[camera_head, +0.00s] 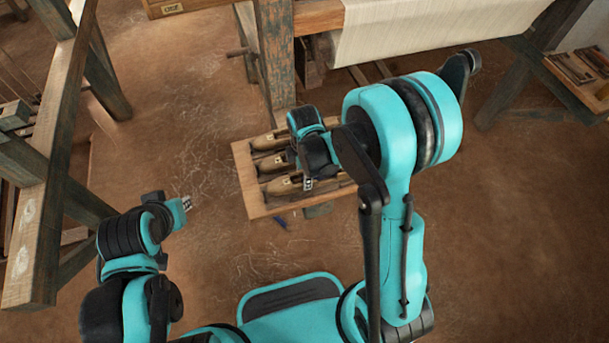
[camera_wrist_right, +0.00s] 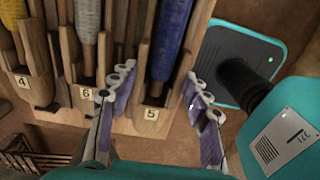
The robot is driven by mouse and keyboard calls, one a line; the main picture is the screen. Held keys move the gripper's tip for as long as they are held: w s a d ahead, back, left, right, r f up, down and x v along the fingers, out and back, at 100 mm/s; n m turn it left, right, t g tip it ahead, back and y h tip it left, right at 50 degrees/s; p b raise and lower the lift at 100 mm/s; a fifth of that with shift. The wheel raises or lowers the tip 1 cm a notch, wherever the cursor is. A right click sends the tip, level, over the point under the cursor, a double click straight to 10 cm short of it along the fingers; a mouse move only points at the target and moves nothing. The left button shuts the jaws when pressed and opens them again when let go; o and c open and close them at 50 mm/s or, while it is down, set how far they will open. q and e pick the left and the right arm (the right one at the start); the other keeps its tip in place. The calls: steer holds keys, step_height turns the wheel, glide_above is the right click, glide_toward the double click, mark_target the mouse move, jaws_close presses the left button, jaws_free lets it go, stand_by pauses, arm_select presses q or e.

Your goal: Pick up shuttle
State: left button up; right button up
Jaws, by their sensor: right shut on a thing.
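In the head view, several wooden shuttles (camera_head: 272,163) lie side by side in a wooden tray (camera_head: 244,180). My right gripper (camera_head: 308,184) reaches down over the tray's front part, and its arm hides the right side of the tray. In the right wrist view, my right gripper (camera_wrist_right: 161,88) has one finger on each side of a shuttle labelled 5 (camera_wrist_right: 151,112), which carries a blue-purple bobbin. It is shut on that shuttle. Shuttles labelled 6 (camera_wrist_right: 87,92) and 4 (camera_wrist_right: 21,78) lie to its left. My left gripper (camera_head: 186,203) is away from the tray, and its jaws are too small to read.
A loom post (camera_head: 274,60) stands just behind the tray, with a roll of pale cloth (camera_head: 410,28) at the back. A wooden frame (camera_head: 45,170) stands at the left. A bench (camera_head: 575,75) is at the right. The brown floor (camera_head: 190,110) between frame and tray is clear.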

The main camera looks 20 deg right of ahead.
step_height(320, 180, up, 2)
steer(key=shift+s+d+r+p, duration=0.1)
steer(key=shift+p, duration=0.35)
steer(key=s+d+r+p, duration=0.2)
steer(key=s+r, duration=0.1)
steer(key=s, duration=0.2)
steer(key=s+d+r+p, duration=0.2)
steer(key=s+r, duration=0.1)
steer(key=s, duration=0.2)
steer(key=shift+s+d+r, duration=0.2)
steer(key=shift+s+d, duration=0.05)
steer(key=shift+d, duration=0.05)
